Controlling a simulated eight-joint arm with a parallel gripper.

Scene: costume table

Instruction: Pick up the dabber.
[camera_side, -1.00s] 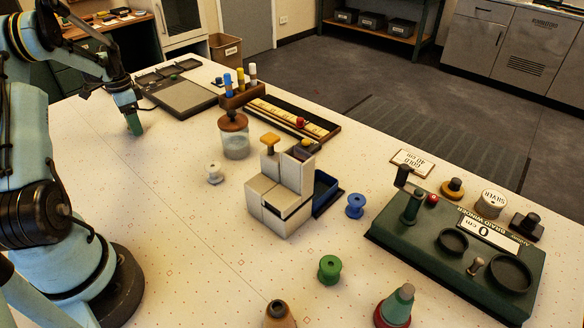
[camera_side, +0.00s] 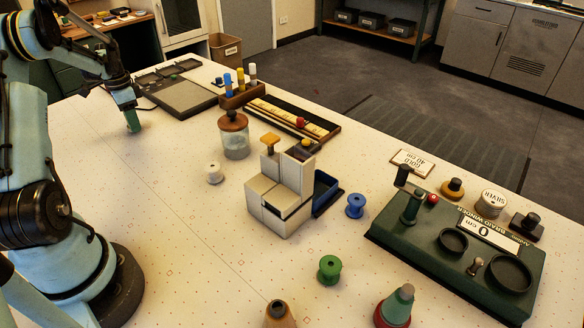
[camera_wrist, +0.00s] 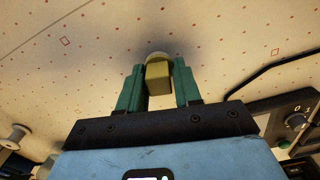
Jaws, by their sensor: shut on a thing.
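In the wrist view, the dabber (camera_wrist: 158,76), a small olive-yellow block with a pale rounded end, sits between the green fingers of my gripper (camera_wrist: 157,84). The fingers are shut on it from both sides. In the side view, my gripper (camera_side: 133,121) points down over the far left part of the white table, and the dabber cannot be made out there. I cannot tell whether it touches the table.
A grey scale-like device (camera_side: 181,97) lies close right of my gripper. A wooden rack (camera_side: 241,95) of coloured sticks, a lidded jar (camera_side: 234,140) and a white spool (camera_side: 214,173) stand further right. A green braid winder (camera_side: 455,255) is at the far right.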

